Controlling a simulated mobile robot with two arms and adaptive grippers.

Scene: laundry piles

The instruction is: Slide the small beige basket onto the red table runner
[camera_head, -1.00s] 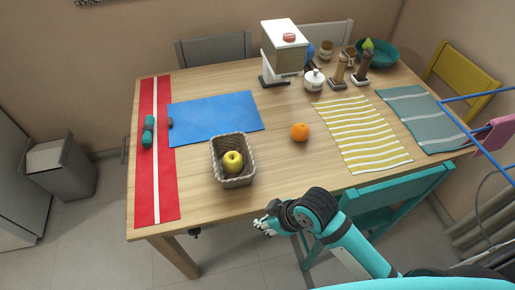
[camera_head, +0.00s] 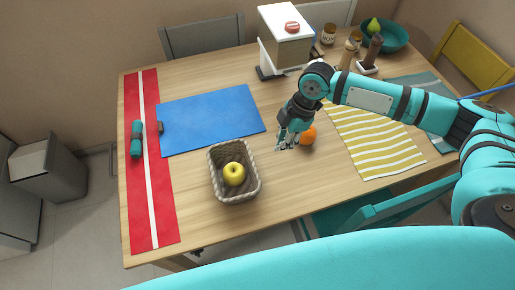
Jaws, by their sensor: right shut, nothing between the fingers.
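The small beige basket (camera_head: 236,201) is woven and stands upright on the wooden table, in front of the blue mat. A yellow apple (camera_head: 233,174) lies inside it. The red table runner (camera_head: 166,222) with a white stripe lies along the table's left end, with bare wood between it and the basket. My right gripper (camera_head: 284,148) is shut and empty, low over the table to the right of the basket and apart from it. It is close beside the orange (camera_head: 308,136); I cannot tell whether they touch. My left gripper is not in view.
A blue mat (camera_head: 210,118) lies behind the basket, with a small dark object (camera_head: 160,127) at its left edge. A teal roll (camera_head: 137,139) lies on the runner. A yellow striped cloth (camera_head: 375,140) lies right of the orange. A white-topped box (camera_head: 285,38) stands at the back.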

